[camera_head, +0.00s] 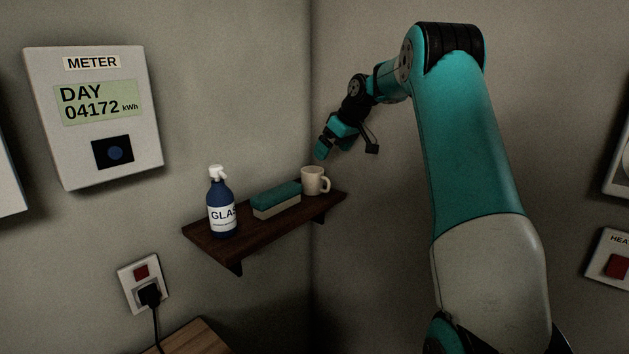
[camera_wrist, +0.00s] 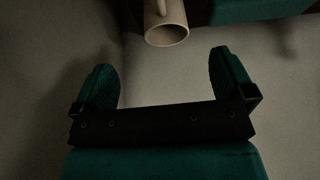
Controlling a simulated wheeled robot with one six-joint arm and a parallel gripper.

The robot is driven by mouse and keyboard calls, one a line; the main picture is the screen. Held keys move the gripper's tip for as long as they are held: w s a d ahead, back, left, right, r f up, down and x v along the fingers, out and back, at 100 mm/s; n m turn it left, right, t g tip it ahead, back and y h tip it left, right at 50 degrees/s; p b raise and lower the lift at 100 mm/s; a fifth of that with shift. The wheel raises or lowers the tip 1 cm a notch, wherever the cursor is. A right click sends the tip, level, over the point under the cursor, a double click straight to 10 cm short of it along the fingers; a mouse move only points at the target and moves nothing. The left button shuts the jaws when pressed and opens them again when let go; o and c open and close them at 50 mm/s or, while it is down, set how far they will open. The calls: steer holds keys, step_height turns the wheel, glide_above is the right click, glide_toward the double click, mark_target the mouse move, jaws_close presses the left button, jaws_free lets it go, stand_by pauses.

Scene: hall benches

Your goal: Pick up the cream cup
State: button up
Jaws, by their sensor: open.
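The cream cup (camera_head: 313,180) stands upright on the right end of a dark wooden wall shelf (camera_head: 203,241), with its handle to the right. My gripper (camera_head: 345,150) is just above the cup in the head view, apart from it. In the wrist view, the cup (camera_wrist: 166,34) shows at the top middle, cut by the upper edge, with its handle toward that edge. My gripper (camera_wrist: 163,75) is open and empty there. The cup lies beyond the fingertips, roughly in line with the gap between them.
A teal and cream sponge-like block (camera_head: 277,199) sits just left of the cup. A blue spray bottle (camera_head: 221,205) stands farther left on the shelf. A meter (camera_head: 95,120) and a socket with a plug (camera_head: 145,285) are on the left wall. The wall corner is close behind the cup.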

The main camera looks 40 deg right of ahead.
mark_target(314, 178)
steer(key=p+x, duration=0.2)
steer(key=x, duration=0.4)
steer(key=shift+w+a+f, duration=0.1)
steer(key=shift+w+f, duration=0.1)
steer(key=shift+f, duration=0.1)
steer(key=shift+a+p+x, duration=0.15)
steer(key=shift+p+x, duration=0.7)
steer(key=shift+x, duration=0.5)
steer(key=shift+a+p+x, duration=0.1)
steer(key=shift+p+x, duration=0.75)
steer(key=shift+x, duration=0.5)
steer(key=c, duration=0.9)
